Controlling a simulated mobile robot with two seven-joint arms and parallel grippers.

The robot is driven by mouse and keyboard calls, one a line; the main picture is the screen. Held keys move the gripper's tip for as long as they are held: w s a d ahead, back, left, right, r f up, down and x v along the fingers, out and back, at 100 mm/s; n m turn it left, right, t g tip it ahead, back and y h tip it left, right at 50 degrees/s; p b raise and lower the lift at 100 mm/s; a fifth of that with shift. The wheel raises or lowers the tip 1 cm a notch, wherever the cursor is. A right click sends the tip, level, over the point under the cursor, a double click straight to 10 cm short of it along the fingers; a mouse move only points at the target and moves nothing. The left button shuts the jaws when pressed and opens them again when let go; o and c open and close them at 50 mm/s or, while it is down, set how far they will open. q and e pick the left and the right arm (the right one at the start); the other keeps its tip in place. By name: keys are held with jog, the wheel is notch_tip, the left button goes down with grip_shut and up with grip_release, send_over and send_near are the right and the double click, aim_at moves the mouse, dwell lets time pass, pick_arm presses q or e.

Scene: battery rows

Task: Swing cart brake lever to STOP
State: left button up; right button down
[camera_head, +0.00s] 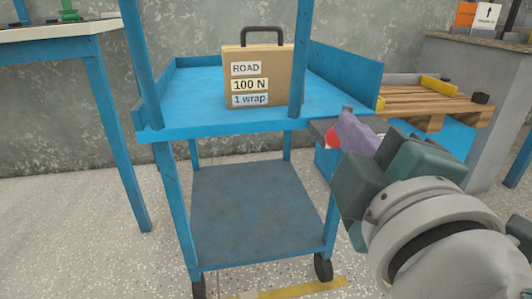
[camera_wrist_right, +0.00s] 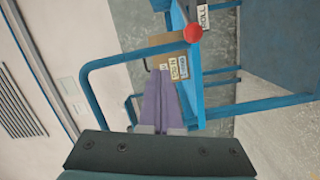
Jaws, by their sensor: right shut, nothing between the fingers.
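The blue cart (camera_head: 215,127) stands in front of me, with an upper tray and a grey lower shelf. The brake lever's red round knob (camera_head: 330,140) shows at the cart's front right corner, partly behind my fingers. The knob (camera_wrist_right: 193,33) is plain in the right wrist view, beyond and to the right of my fingertips; I cannot tell whether they touch. A small white label (camera_wrist_right: 202,15) beside it looks like ROLL. My right gripper (camera_head: 350,130) has purple fingers pressed together and empty, also in the wrist view (camera_wrist_right: 163,80). The lever's arm is mostly hidden. My left gripper is out of view.
A brown case (camera_head: 270,62) labelled ROAD, 100 N, 1 wrap stands on the upper tray. Blue posts (camera_head: 301,60) rise from the cart. A workbench (camera_head: 60,35) is at left, and a wooden pallet (camera_head: 425,98) and grey counter (camera_head: 490,120) are at right.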

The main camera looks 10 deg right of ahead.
pick_arm(q)
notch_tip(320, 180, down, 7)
jog(key=b, duration=0.5)
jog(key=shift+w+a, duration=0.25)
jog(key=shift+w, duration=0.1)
pick_arm(e)
jog(key=w+a+f+n+t+y, duration=0.1)
jog(key=a+f+n+y, duration=0.1)
jog(key=f, duration=0.4)
jog(key=shift+w+a, duration=0.2)
jog(key=shift+a, duration=0.4)
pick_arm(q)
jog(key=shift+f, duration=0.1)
pick_arm(e)
jog(key=w+b, duration=0.1)
jog(key=w, duration=0.9)
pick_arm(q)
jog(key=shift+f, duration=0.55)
pick_arm(e)
jog(key=d, duration=0.1)
jog(key=s+d, duration=0.1)
jog(key=d, duration=0.2)
jog(key=shift+s+d, duration=0.1)
jog(key=shift+s, duration=0.15)
